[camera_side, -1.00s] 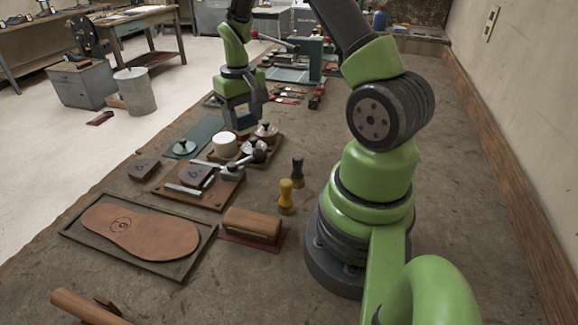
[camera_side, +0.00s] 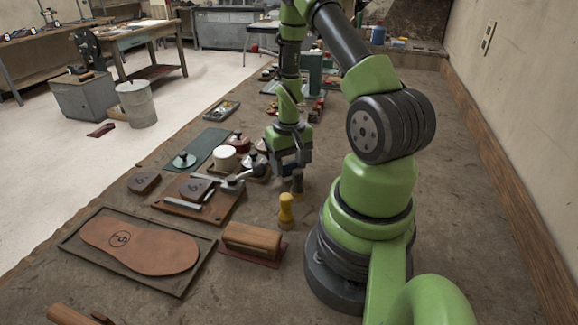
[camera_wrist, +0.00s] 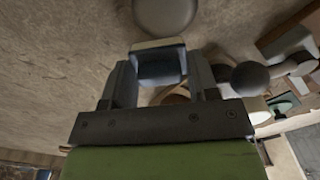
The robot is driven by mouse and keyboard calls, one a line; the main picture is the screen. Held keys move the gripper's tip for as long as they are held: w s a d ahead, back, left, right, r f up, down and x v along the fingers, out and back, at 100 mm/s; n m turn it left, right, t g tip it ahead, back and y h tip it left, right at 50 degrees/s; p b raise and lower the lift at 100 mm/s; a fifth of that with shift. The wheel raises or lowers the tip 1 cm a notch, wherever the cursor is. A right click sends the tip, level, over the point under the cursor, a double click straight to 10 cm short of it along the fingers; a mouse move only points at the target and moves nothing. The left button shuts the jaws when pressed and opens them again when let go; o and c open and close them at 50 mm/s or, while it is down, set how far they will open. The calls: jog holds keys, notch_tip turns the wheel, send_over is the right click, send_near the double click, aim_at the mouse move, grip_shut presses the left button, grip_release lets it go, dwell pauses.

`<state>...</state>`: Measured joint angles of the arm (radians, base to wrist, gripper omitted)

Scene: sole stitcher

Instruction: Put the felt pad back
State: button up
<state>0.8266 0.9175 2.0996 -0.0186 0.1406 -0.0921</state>
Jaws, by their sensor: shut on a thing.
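In the side view the held piece is hard to make out among the fingers. A grey round thing (camera_wrist: 165,12) lies beyond the fingertips in the wrist view.
A yellow peg (camera_side: 286,208) stands in front. The tray carries a white pot (camera_side: 225,157) and red pots (camera_side: 238,142). A ball-ended lever (camera_side: 233,184) is near. A leather sole (camera_side: 140,245) lies in a dark tray, beside a wooden block (camera_side: 252,240).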

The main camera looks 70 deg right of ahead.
aim_at(289, 162)
jog(key=shift+f, duration=0.45)
jog(key=shift+f, duration=0.1)
jog(key=o, duration=0.9)
notch_tip(289, 162, up, 12)
jog(key=w+a+r+n+t, duration=0.2)
jog(key=w+a+r+t, duration=0.1)
jog(key=a+r, duration=0.75)
jog(key=s+a+r+n+t+y, duration=0.1)
jog(key=s+a+r+t, duration=0.1)
jog(key=a, duration=0.4)
jog(key=s+a+r+n+t+y, duration=0.1)
jog(key=s+a+r+n+t, duration=0.1)
jog(key=s+a+r, duration=0.3)
jog(key=shift+a+r, duration=0.2)
jog(key=shift+a, duration=0.35)
